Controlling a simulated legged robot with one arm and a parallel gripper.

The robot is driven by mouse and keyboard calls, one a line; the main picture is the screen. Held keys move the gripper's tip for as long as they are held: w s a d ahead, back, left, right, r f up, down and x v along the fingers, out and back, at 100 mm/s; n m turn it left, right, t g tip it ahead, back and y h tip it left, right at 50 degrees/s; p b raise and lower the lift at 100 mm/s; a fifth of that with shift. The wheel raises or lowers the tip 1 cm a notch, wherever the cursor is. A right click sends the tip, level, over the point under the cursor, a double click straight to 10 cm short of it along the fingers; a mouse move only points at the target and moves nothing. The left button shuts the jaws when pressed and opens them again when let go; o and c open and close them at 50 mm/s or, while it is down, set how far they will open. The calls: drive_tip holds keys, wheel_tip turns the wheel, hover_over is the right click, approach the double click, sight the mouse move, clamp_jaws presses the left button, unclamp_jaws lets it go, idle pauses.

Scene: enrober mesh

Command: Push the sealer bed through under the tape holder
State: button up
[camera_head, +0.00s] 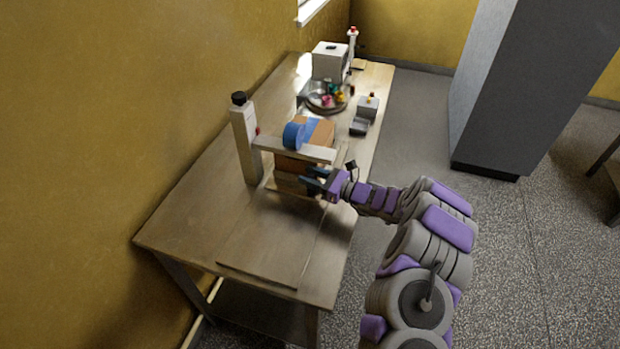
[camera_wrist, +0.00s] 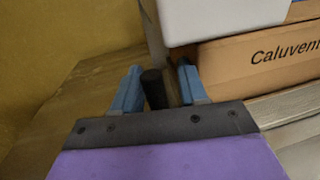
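The tape holder (camera_head: 243,140) is a pale upright post with a black cap and a crossbar (camera_head: 300,150) reaching right. A blue tape roll (camera_head: 294,134) sits at the crossbar. A brown box (camera_head: 318,132) stands behind and below it, partly hidden. The sealer bed (camera_head: 283,187) seems to be the low pale piece under the box; it also shows as a grey ribbed surface in the wrist view (camera_wrist: 300,108). My gripper (camera_head: 318,183) is at its near right side.
A flat board (camera_head: 262,245) lies at the near end of the wooden table (camera_head: 185,215). Behind the box are a round tray (camera_head: 325,108) of colourful items, a white machine (camera_head: 330,62) and small grey boxes (camera_head: 366,107). The yellow wall borders the left.

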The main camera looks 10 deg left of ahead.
drive_tip(key=shift+o, duration=0.7)
drive_tip(key=p+v, duration=0.2)
drive_tip(key=v, duration=1.5)
drive_tip(key=shift+d+p, duration=0.25)
drive_tip(key=shift+p, duration=0.15)
drive_tip(key=shift+a, duration=0.1)
drive_tip(key=s+a+r+n+g+h, duration=0.2)
drive_tip(key=s+a+r+n+g, duration=0.25)
drive_tip(key=s+r+n, duration=0.4)
drive_tip(key=s+a+r+n+g+h, duration=0.35)
drive_tip(key=s+r+n+g, duration=0.25)
drive_tip(key=s+r, duration=0.55)
drive_tip(key=s+d+f+n+t+h, duration=0.1)
drive_tip(key=s+d+n+t+h, duration=0.3)
drive_tip(key=s+d+h, duration=0.8)
drive_tip(key=s+d+n, duration=0.2)
drive_tip(key=s+d, duration=0.7)
drive_tip(key=s, duration=0.2)
drive_tip(key=shift+f, duration=0.35)
